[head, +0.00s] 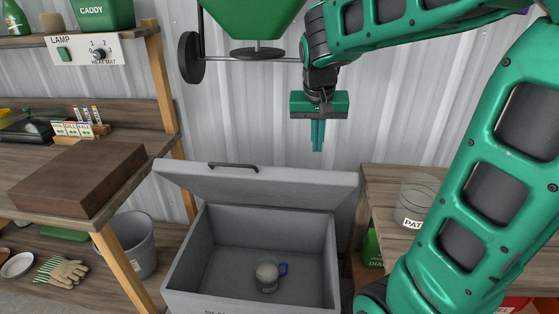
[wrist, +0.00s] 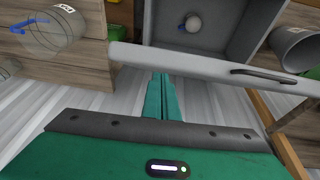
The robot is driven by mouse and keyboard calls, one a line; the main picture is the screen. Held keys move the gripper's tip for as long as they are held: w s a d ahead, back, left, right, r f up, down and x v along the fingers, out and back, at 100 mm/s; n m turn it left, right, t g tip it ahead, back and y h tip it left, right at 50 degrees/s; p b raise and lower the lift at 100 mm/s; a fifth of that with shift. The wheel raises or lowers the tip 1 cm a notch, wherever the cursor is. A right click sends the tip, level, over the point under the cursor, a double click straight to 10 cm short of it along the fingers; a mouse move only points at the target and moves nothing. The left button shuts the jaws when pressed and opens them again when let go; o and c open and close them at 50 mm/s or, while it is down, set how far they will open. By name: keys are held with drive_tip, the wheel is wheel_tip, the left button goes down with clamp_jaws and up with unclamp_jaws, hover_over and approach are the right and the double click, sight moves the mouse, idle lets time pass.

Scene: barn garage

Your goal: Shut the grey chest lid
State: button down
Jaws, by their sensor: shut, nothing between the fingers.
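The grey chest (head: 178,288) stands open on the floor in the middle of the head view. Its lid (head: 270,187) is raised and leans back, with a dark handle (head: 233,166) on its edge. A mug with a blue handle (head: 268,276) sits inside the chest. My gripper (head: 317,150) is shut and empty, pointing down above and behind the raised lid, near the corrugated wall. In the wrist view my fingers (wrist: 161,98) point toward the lid's edge (wrist: 210,68), and the lid's handle (wrist: 262,75) is to their right. I cannot tell whether they touch the lid.
A wooden shelf unit at left holds a brown block (head: 78,178); a grey bucket (head: 133,245) and gloves (head: 62,270) are below. A wooden bench (head: 385,205) with a glass jar (head: 416,200) stands at right. A green spreader (head: 250,18) hangs above the chest.

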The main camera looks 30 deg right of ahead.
drive_tip(key=w+a+r+t, duration=0.15)
drive_tip(key=w+a, duration=0.35)
drive_tip(key=w, duration=0.5)
drive_tip(key=x, duration=1)
drive_tip(key=shift+s+d+f, duration=0.1)
drive_tip(key=shift+s+a+f, duration=0.4)
drive_tip(key=shift+s, duration=0.15)
drive_tip(key=shift+s+a+f, duration=0.35)
drive_tip(key=shift+s+f, duration=0.05)
drive_tip(key=shift+s, duration=0.15)
drive_tip(key=shift+s+a+f, duration=0.15)
drive_tip(key=shift+s+f, duration=0.05)
drive_tip(key=shift+s, duration=0.05)
drive_tip(key=shift+a, duration=0.1)
